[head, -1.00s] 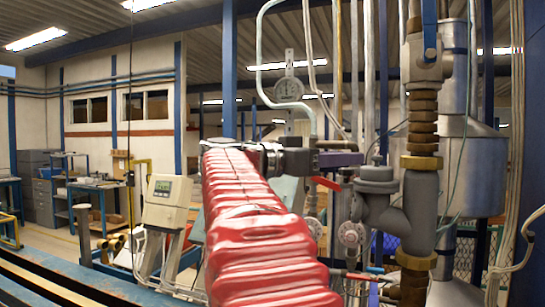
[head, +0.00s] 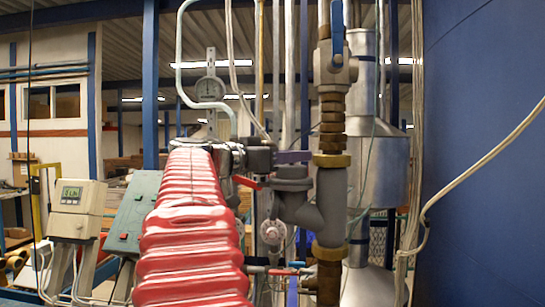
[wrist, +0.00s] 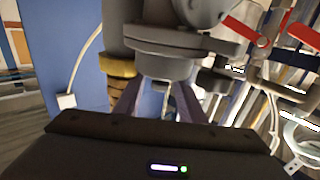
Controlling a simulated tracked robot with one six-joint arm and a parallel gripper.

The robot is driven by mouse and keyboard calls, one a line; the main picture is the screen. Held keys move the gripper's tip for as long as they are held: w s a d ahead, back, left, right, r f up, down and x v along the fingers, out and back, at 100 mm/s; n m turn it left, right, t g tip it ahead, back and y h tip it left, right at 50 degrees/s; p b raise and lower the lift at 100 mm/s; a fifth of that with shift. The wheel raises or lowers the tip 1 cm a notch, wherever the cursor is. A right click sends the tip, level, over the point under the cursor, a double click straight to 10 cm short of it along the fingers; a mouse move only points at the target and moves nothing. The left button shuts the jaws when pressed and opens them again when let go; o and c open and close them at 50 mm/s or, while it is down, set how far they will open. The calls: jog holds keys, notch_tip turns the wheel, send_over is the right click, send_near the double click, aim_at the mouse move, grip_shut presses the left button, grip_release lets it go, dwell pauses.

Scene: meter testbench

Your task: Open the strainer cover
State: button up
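The strainer (head: 325,205) is a grey, angled pipe body on the vertical pipe in the head view. Its round, stepped grey cover (head: 292,178) tops the short side branch. In the wrist view a grey flanged round part, apparently the cover (wrist: 165,65), fills the upper middle. My gripper (head: 293,156) shows edge-on in the head view, level with the top of the cover and overlapping it in line of sight; contact cannot be told. In the wrist view my gripper's (wrist: 158,98) two purplish fingers stand apart with an empty gap between them.
A red-handled valve (head: 247,183) is left of the strainer, and a blue-handled valve (head: 337,62) is above. A dial gauge (head: 211,88) is behind my arm. A grey meter box (head: 77,195) stands left. A blue wall (head: 475,150) closes the right side.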

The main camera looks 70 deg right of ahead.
jog(key=shift+c, duration=0.3)
grip_shut()
dwell(0.4)
